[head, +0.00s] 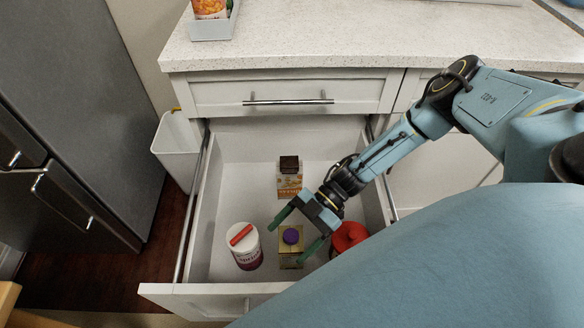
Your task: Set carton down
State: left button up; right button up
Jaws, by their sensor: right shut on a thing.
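A carton with a purple cap (290,260) stands in the open drawer, near its front. My right gripper (286,245) reaches down into the drawer from the right, with its green fingers on either side of the carton's top, shut on it. The carton looks upright; whether its base touches the drawer floor is hard to tell. My left gripper is out of view.
The drawer (233,180) also holds an orange carton with a brown top (289,184) at the back, a white tub with a red piece on its lid (247,257) at left, and a red item (349,236) at right. A white bin (176,150) hangs outside.

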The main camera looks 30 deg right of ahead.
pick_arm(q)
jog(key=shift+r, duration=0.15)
pick_arm(e)
jog(key=shift+f, duration=0.15)
jog(key=o, duration=1.7)
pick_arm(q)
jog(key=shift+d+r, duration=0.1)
pick_arm(e)
jog(key=shift+d+r, duration=0.25)
jog(key=shift+r, duration=0.05)
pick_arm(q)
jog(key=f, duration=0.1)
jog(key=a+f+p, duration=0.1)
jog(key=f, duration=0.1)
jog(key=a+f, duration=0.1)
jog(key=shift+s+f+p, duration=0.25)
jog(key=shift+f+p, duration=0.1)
pick_arm(e)
jog(key=v, duration=0.7)
